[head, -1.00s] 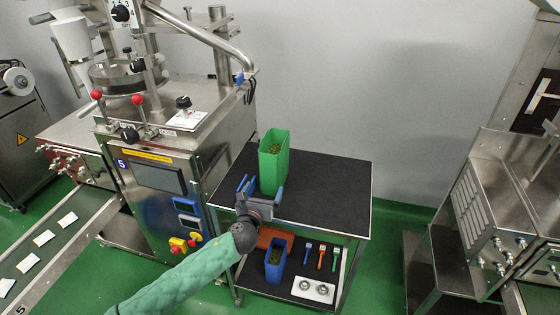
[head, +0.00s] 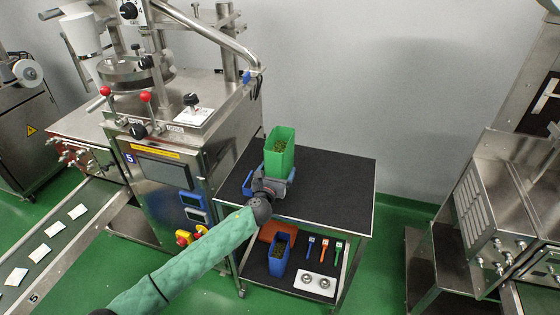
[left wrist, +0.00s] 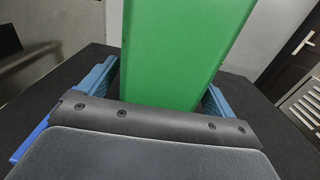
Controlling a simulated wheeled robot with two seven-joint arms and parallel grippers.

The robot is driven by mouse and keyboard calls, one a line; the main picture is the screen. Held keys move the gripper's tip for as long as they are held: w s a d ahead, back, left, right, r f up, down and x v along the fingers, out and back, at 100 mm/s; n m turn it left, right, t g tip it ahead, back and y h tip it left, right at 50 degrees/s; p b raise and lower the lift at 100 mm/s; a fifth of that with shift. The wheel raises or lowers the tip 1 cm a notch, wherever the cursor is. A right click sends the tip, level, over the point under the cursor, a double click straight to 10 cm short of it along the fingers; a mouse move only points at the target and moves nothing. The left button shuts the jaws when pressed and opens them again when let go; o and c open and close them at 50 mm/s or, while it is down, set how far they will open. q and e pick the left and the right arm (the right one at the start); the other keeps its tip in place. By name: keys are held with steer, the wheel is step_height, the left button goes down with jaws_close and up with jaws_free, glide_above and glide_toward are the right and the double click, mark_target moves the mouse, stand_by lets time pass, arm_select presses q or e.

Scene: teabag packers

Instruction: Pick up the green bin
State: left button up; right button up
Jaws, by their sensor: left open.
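The green bin (head: 279,153) stands upright on the black top of the cart (head: 335,190), with dark green contents inside. My left gripper (head: 270,180) comes in from the front, low against the bin's near side. In the left wrist view the green bin (left wrist: 180,55) fills the middle, between the two blue fingers of my left gripper (left wrist: 160,95). The fingers are spread, one on each side of the bin's lower part. Whether they touch it I cannot tell. My right gripper is not in view.
The cart's lower shelf holds a blue bin (head: 279,254), an orange item (head: 277,232), several small coloured tools and a white plate with two metal pieces (head: 315,284). A steel packing machine (head: 165,170) stands close on the left. The cart top right of the bin is clear.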

mark_target(277, 162)
arm_select(q)
steer(key=shift+w, duration=0.1)
steer(key=c, duration=1.4)
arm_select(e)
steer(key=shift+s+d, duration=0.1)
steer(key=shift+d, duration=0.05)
